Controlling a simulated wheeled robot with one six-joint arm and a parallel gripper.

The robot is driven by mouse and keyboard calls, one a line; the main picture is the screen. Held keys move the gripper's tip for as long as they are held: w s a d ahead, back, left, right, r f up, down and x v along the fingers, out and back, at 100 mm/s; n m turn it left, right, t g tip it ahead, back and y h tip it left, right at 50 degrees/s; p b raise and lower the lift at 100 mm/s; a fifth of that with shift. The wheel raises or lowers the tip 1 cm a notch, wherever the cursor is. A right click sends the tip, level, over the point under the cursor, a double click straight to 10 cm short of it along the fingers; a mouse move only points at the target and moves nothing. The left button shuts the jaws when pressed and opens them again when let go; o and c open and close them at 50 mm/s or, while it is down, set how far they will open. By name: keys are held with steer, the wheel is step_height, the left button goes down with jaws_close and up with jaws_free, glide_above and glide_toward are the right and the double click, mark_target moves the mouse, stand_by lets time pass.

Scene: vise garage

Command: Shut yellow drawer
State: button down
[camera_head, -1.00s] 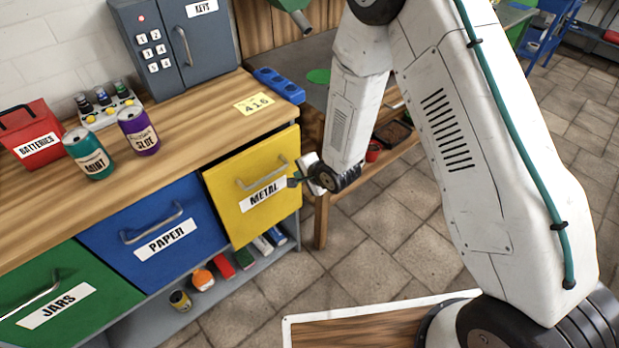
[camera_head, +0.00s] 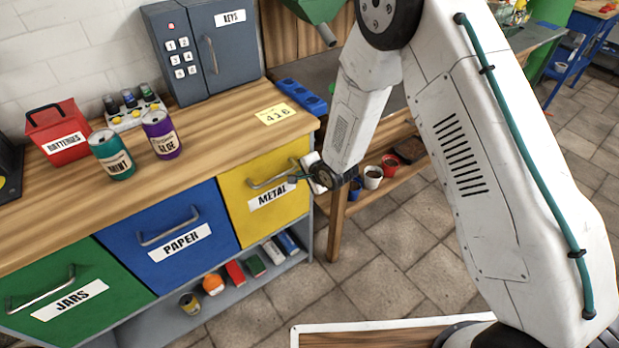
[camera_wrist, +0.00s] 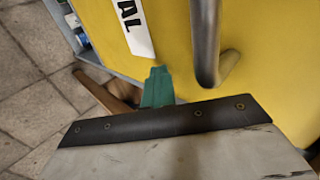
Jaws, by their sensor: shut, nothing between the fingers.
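The yellow drawer (camera_head: 236,203) is labelled METAL and sits at the right end of the workbench's drawer row. Its front now looks about level with the blue drawer beside it. Its metal handle (camera_head: 272,174) runs across the upper front, and the handle also shows large in the wrist view (camera_wrist: 206,40). My gripper (camera_head: 294,179) is at the right part of the yellow front, close to the handle's right end. In the wrist view the teal fingertips (camera_wrist: 157,86) are together and point at the yellow front (camera_wrist: 185,75). I cannot tell whether they touch it.
The blue PAPER drawer (camera_head: 152,268) and green JARS drawer (camera_head: 98,278) are flush to the left. Cans, a red box (camera_head: 60,125) and a grey safe (camera_head: 238,72) stand on the bench top. A lower shelf (camera_head: 222,296) holds small items. Floor at the front right is open.

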steer(key=shift+w+r, duration=0.1)
steer(key=shift+w, duration=0.3)
steer(key=s+d+r+n+g+h, duration=0.3)
steer(key=s+d+r+n, duration=0.15)
steer(key=s+d, duration=0.45)
steer(key=s+d+r+n+g+h, duration=0.25)
steer(key=s+d+r, duration=0.35)
steer(key=s, duration=0.5)
steer(key=s+d+r+n, duration=0.1)
steer(key=s+d+r, duration=0.3)
steer(key=s+r, duration=0.3)
steer(key=s+d+r+n, duration=0.1)
steer(key=s+d+r, duration=0.2)
steer(key=s+r, duration=0.3)
steer(key=s+d+r+n, duration=0.2)
steer(key=s+d+r, duration=0.2)
steer(key=r, duration=1)
steer(key=s+g, duration=0.1)
steer(key=s, duration=0.2)
steer(key=shift+s+d+r, duration=0.25)
steer(key=shift+s+d, duration=0.05)
steer(key=shift+s, duration=0.05)
